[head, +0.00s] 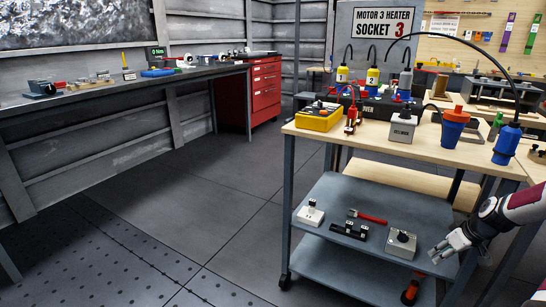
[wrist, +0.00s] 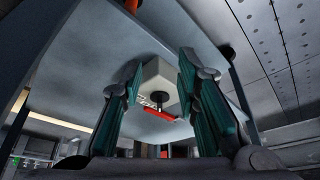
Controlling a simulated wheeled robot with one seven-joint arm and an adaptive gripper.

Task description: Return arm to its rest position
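My gripper (head: 438,250) is at the right end of the cart's upper grey shelf, just right of a grey box with a black knob (head: 400,243). In the wrist view, the two green-padded fingers of my gripper (wrist: 160,74) stand apart, with nothing seen held. The grey box (wrist: 153,72) shows beyond and between the fingertips. In the head view there is a small gap between the box and my fingers. The arm reaches in from the right edge. No rest position is marked in view.
The cart's grey shelf (head: 345,199) also carries a red-handled tool (head: 368,216), a black block (head: 349,231) and a white block (head: 311,214). Open floor (head: 210,215) lies left.

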